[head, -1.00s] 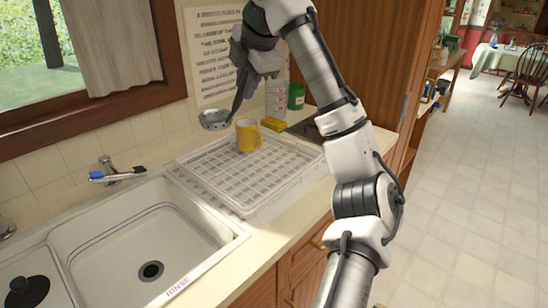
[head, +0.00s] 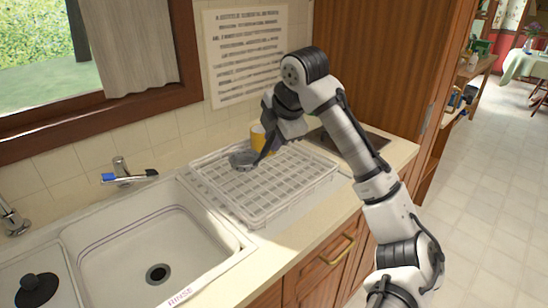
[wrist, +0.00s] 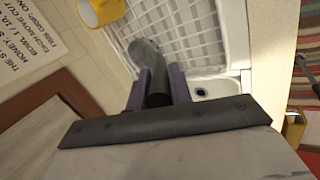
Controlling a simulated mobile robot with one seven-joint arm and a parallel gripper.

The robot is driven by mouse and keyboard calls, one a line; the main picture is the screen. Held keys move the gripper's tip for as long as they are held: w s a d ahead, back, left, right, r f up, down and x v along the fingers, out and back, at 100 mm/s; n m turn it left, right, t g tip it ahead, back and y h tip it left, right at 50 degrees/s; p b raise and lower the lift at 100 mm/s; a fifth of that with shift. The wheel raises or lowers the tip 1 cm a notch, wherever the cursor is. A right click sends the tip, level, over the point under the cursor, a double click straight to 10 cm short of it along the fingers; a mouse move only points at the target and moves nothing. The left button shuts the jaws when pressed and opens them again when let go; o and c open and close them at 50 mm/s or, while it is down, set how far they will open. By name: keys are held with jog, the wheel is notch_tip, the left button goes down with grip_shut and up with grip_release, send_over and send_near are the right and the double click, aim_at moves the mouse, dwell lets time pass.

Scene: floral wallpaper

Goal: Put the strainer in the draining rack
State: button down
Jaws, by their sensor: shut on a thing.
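The strainer (head: 243,160) is a small grey bowl with a dark handle. My gripper (head: 268,143) is shut on its handle. The strainer's bowl is over the back left part of the white draining rack (head: 262,213), low and close to its grid. I cannot tell whether it touches the rack. In the wrist view the strainer (wrist: 148,62) extends from between the fingers of my gripper (wrist: 158,88), with the rack's grid (wrist: 190,30) behind it.
A yellow mug (head: 258,137) stands at the back of the rack, partly hidden behind my gripper. The sink (head: 150,245) is left of the rack. A dark flat item (head: 352,146) lies on the counter at right. The rack's front and right areas look clear.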

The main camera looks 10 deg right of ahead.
notch_tip(320, 180, down, 6)
jog(key=shift+p, duration=0.35)
jog(key=shift+f, duration=0.15)
jog(key=shift+f, duration=0.15)
jog(key=c, duration=1.3)
grip_release()
jog(key=shift+o, duration=0.2)
jog(key=b+v, duration=0.2)
jog(key=v, duration=1)
jog(key=shift+r, duration=0.2)
